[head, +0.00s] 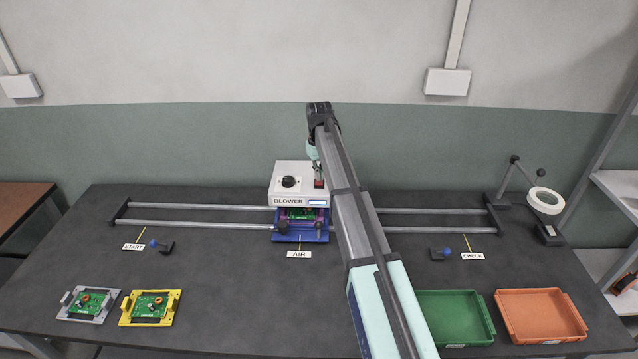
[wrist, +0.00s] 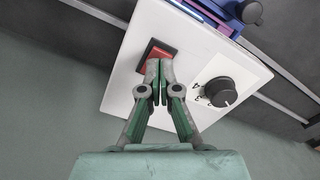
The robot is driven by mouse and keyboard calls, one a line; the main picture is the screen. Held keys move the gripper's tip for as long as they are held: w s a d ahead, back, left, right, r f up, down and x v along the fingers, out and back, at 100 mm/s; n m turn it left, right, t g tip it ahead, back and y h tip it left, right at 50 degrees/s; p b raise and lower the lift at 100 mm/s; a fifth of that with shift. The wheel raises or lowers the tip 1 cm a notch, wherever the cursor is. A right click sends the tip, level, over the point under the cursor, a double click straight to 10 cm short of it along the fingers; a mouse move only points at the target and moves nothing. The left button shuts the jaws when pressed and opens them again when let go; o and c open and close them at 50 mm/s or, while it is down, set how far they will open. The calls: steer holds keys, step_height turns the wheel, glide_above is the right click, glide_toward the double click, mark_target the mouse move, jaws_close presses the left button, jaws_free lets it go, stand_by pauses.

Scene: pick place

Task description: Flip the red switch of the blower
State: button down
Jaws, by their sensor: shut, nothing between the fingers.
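The blower (head: 288,173) is a white box at the back middle of the table, with a black knob and a front label that reads like "BLOWER". Its red switch (wrist: 157,50) is on the box's top face in the wrist view, next to the numbered black knob (wrist: 221,91). My gripper (wrist: 157,62) is shut and empty, with its fingertips at the red switch and covering part of it. I cannot tell whether the tips touch it or which way the switch is set. In the head view the switch (head: 319,184) shows just below my gripper, partly hidden.
Two rails (head: 200,225) run across the table through a blue carriage (head: 290,236) under the blower. Grey (head: 66,299) and yellow (head: 126,318) board holders lie front left. Green (head: 487,322) and orange (head: 510,325) trays stand front right. A ring lamp (head: 545,209) is back right.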

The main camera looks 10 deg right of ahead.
mark_target(319, 183)
steer(key=shift+f+b, duration=0.4)
steer(key=shift+f, duration=0.85)
stand_by(0.9)
steer(key=shift+r, duration=0.1)
steer(key=shift+r+p, duration=1.8)
steer(key=shift+r, duration=1.6)
